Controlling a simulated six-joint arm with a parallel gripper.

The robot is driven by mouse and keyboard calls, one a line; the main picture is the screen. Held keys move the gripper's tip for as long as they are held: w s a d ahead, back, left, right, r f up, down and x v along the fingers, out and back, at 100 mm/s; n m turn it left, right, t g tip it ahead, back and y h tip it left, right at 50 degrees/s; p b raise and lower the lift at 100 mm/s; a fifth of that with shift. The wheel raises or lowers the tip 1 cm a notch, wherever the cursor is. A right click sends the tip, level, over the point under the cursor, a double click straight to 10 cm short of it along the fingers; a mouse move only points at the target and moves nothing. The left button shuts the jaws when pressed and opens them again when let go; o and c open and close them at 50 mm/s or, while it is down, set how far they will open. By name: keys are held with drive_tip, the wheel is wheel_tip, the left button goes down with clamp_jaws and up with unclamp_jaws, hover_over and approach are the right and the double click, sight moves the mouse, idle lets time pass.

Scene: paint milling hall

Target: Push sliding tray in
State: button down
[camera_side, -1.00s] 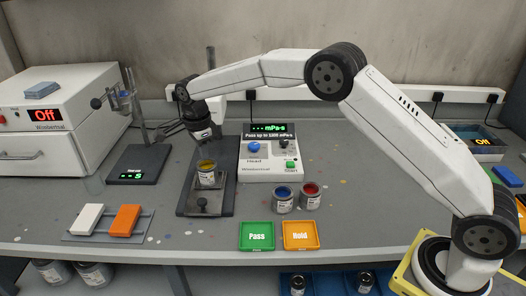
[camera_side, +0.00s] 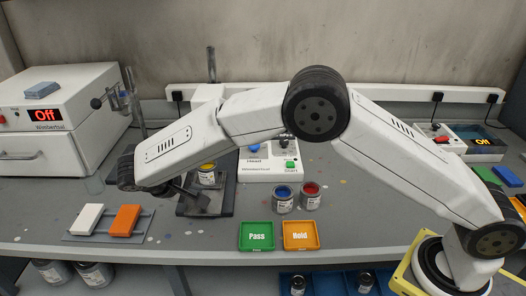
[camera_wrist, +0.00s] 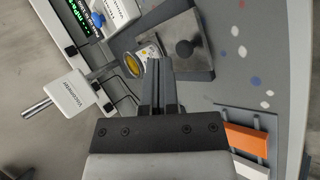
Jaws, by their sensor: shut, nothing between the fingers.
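The sliding tray (camera_side: 190,209) is a dark plate with a black knob (camera_side: 202,200) at its front, on the base of the viscometer. In the wrist view the tray (camera_wrist: 204,66) and its knob (camera_wrist: 185,48) lie just beyond my fingertips. A paint can (camera_side: 207,176) with yellow paint stands upright on the tray behind the knob; it also shows in the wrist view (camera_wrist: 147,52). My gripper (camera_side: 186,186) is shut and empty, low at the tray's left side and aimed right. It also shows in the wrist view (camera_wrist: 158,64). Whether the fingertips touch the tray is unclear.
The control box (camera_side: 267,166) stands right of the tray. Blue (camera_side: 283,200) and red (camera_side: 310,196) paint cans stand at its front. Pass (camera_side: 257,236) and Hold (camera_side: 300,235) trays lie near the table edge. White and orange blocks (camera_side: 125,220) lie front left.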

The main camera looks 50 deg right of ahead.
drive_tip(key=s+a+r+n+t+h, duration=0.25)
drive_tip(key=a+n+t, duration=0.2)
drive_tip(key=n, duration=0.65)
drive_tip(key=s+a+r+n+t+h, duration=0.15)
drive_tip(key=s+a+n+t, duration=0.35)
drive_tip(key=n, duration=0.5)
wheel_tip(320, 180, down, 10)
drive_tip(key=w+a+g, duration=0.1)
drive_tip(key=shift+f+n, duration=0.2)
drive_tip(key=shift+n, duration=0.2)
drive_tip(key=shift+w, duration=0.15)
drive_tip(key=x, duration=1.3)
drive_tip(key=shift+w+d, duration=0.25)
drive_tip(key=shift+d, duration=0.05)
